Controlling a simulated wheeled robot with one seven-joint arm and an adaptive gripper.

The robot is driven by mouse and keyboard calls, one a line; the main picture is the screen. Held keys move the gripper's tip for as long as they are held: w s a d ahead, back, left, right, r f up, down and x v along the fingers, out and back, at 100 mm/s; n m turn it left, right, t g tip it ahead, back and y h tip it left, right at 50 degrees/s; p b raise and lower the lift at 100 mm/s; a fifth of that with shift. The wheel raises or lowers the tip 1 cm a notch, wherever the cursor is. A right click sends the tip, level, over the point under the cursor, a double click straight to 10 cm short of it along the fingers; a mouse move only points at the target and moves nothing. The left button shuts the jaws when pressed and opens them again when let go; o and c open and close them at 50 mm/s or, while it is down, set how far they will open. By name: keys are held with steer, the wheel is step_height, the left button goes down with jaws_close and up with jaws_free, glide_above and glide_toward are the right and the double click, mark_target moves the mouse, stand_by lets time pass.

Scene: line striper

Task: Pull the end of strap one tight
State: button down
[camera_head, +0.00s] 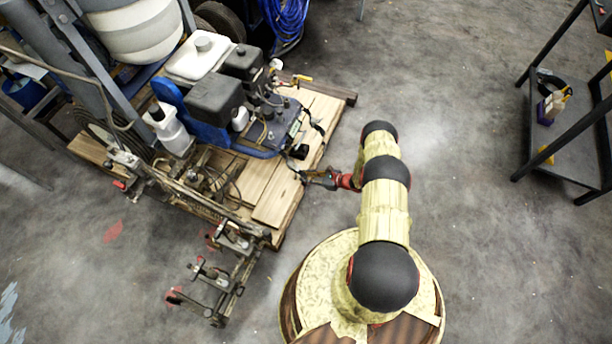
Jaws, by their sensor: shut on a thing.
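My gripper (318,180) is at the right edge of the wooden pallet, its fingers pointing left. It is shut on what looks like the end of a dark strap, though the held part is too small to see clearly. A thin black strap (317,127) runs down the right side of the line striper (215,100), over the pallet boards, toward a small black piece (300,152) just above my gripper. I cannot tell from this view how taut the strap is. The striper stands on the pallet (272,205) with its blue frame, engine and white tank.
A metal bracket assembly with clamps (235,265) sticks out below the pallet. A dark shelf cart (565,150) stands at the right with small items on it. A blue hose coil (287,20) lies at the top. The floor between my arm and the cart is clear.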

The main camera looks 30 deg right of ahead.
steer(key=shift+s+d+f, duration=0.2)
steer(key=shift+s+f, duration=0.1)
steer(key=shift+f, duration=0.45)
steer(key=shift+s+d+f, duration=0.25)
steer(key=shift+s+f, duration=0.1)
steer(key=shift+f, duration=0.35)
steer(key=shift+s+d+f, duration=0.2)
steer(key=shift+s+f, duration=0.1)
steer(key=shift+f, duration=0.45)
steer(key=c, duration=1.9)
jaws_free()
steer(key=shift+f, duration=0.1)
steer(key=o, duration=0.3)
steer(key=o, duration=0.4)
steer(key=shift+c, duration=0.2)
steer(key=p+v, duration=0.1)
steer(key=v, duration=0.6)
